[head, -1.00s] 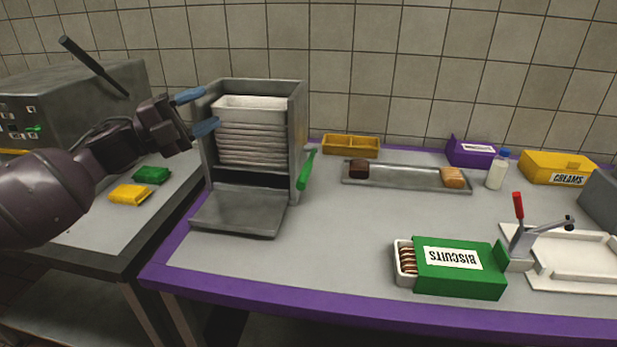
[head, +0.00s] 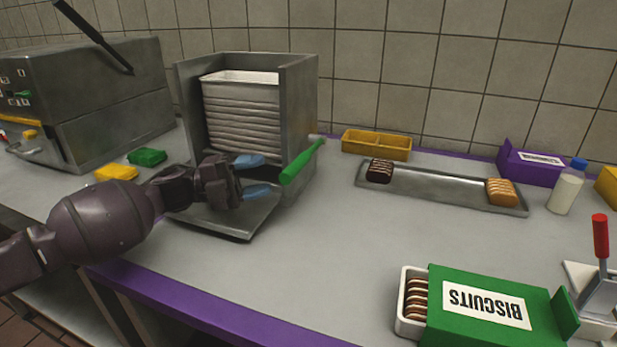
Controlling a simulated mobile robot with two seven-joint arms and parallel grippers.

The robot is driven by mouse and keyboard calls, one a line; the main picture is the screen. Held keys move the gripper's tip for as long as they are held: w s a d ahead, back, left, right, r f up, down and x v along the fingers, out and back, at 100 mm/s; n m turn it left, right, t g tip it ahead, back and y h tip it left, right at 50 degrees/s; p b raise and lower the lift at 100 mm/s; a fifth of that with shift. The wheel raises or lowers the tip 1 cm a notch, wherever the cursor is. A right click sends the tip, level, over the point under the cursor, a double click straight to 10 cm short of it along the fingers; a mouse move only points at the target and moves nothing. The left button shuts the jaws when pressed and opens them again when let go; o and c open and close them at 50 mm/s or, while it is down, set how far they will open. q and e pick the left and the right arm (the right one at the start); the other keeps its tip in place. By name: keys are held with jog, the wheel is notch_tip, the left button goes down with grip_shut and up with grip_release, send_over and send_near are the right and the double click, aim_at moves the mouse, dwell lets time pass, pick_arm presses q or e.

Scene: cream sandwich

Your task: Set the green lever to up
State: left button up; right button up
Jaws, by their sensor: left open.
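The green lever (head: 301,162) is on the right side of the grey metal dispenser (head: 299,105). It slants, with its thick handle end low and toward me and its thin end higher at the right. My left gripper (head: 266,175) is open, its two blue fingertips just left of the handle's low end, one above the other. The handle end sits about level with the gap between them; I cannot tell whether they touch it. My right gripper is not in view.
The dispenser holds a stack of white trays (head: 241,115) above a grey shelf partly behind my gripper. A metal tray (head: 430,188) with a dark and a tan piece lies to the right. A green biscuits box (head: 480,305) is at front right. The counter between is clear.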

aim_at(295, 169)
pick_arm(q)
jog(key=shift+w+d+r, duration=0.1)
jog(key=shift+d+r, duration=0.15)
jog(key=shift+d, duration=0.95)
jog(key=shift+w+d+r, duration=0.1)
jog(key=shift+d+r, duration=0.1)
jog(key=shift+d, duration=1.05)
jog(key=shift+w+d+r, duration=0.1)
jog(key=shift+d+r, duration=0.15)
jog(key=shift+d, duration=0.95)
jog(key=shift+c, duration=0.2)
grip_shut()
